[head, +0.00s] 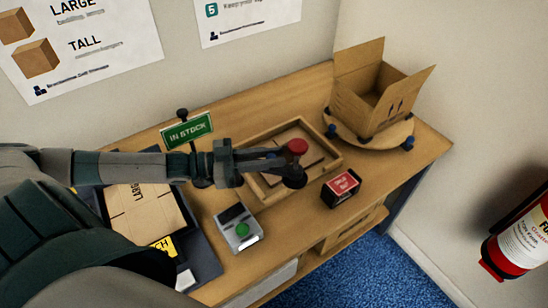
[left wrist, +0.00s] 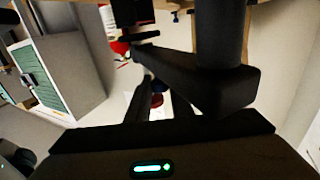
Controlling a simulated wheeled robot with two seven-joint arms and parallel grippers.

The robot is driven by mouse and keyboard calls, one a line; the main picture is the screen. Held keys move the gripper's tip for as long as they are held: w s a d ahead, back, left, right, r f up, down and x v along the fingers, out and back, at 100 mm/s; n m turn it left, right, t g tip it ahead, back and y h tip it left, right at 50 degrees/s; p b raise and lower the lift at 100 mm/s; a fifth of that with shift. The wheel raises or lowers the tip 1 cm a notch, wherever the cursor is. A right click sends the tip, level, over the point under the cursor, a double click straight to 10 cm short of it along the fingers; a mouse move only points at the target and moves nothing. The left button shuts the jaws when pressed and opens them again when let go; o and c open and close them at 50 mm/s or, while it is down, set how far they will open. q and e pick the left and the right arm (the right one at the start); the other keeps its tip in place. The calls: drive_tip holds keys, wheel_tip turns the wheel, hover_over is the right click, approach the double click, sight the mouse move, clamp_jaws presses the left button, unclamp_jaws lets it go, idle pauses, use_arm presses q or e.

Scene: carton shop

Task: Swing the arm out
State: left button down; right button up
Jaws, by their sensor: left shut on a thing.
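My left gripper (head: 290,168) reaches over the wooden tray from the left, its fingers closed on the part with a round red knob (head: 297,146). The knob stands up just behind the fingertips. In the left wrist view the fingers (left wrist: 160,105) close around a small dark red thing (left wrist: 157,99). My fingers and arm hide what the knob is fixed to, so I cannot make out the whole swing arm. My right gripper is not in view.
An open carton (head: 362,98) stands on a round wooden turntable (head: 392,138) at the right. The shallow wooden tray (head: 331,153) lies under my gripper. A black box with a red label (head: 342,187), a grey device with a green button (head: 240,229) and a flat carton (head: 145,213) are nearer.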

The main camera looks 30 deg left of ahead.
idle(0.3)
use_arm(q)
drive_tip(key=c, duration=1.6)
unclamp_jaws()
drive_tip(key=shift+s, duration=0.1)
drive_tip(key=shift+r, duration=0.1)
